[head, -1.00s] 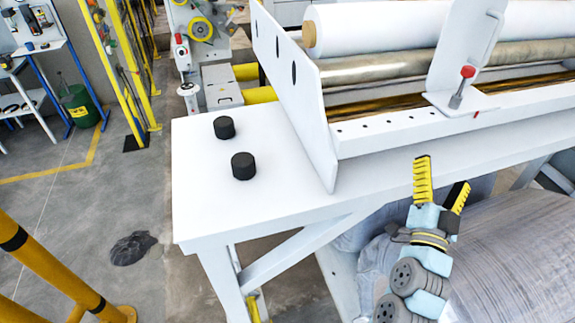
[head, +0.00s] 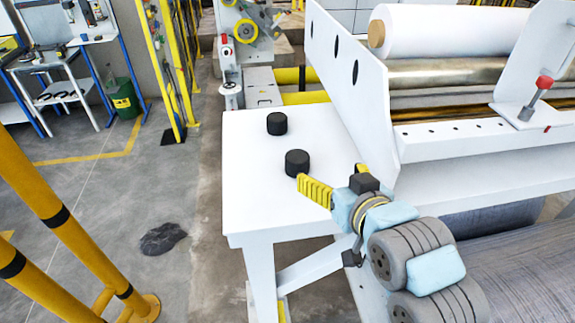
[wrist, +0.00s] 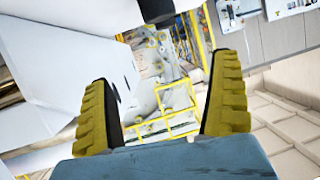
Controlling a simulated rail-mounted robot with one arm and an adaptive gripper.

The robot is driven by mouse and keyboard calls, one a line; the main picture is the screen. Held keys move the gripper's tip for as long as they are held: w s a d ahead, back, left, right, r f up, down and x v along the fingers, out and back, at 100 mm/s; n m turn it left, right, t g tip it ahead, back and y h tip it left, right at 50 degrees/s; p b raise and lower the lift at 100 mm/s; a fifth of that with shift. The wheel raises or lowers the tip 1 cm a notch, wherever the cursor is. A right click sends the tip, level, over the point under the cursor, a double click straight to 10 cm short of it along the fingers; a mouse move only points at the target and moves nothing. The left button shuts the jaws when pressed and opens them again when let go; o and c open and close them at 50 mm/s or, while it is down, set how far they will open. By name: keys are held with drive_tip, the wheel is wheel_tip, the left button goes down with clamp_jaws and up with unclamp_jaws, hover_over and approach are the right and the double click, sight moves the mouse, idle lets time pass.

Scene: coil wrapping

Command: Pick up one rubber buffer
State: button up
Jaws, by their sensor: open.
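Two black rubber buffers, short cylinders, stand upright on the left end of the white table. The farther buffer (head: 277,123) is clear of my arm. The nearer buffer (head: 297,163) is just beyond my yellow fingertip in the head view; I cannot tell whether they touch. My gripper (head: 333,181) is over the table's front right part, open and empty. In the wrist view its two ridged yellow fingers (wrist: 166,82) are wide apart with nothing between them. A black buffer (wrist: 157,9) shows at the top edge there, cut off by the frame.
The white table (head: 255,205) has free room at its left end. A tall white side plate (head: 350,80) with rollers behind it stands close right of the buffers. Yellow posts (head: 60,215) stand on the floor at left.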

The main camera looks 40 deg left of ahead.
drive_tip(key=s, duration=0.1)
drive_tip(key=p, duration=0.2)
approach(298, 156)
drive_tip(key=shift+n+h, duration=0.3)
drive_tip(key=shift+h, duration=0.1)
drive_tip(key=x, duration=0.4)
drive_tip(key=shift+s+a+r, duration=0.15)
drive_tip(key=shift+s+a, duration=0.1)
drive_tip(key=shift+a, duration=0.25)
drive_tip(key=shift+w+d+p+x, duration=0.15)
drive_tip(key=shift+p+x, duration=0.3)
drive_tip(key=shift+x, duration=1)
drive_tip(key=shift+w+d+p+x, duration=0.15)
drive_tip(key=shift+p+x, duration=0.25)
drive_tip(key=shift+x, duration=1.05)
drive_tip(key=shift+a, duration=0.1)
drive_tip(key=c, duration=1.4)
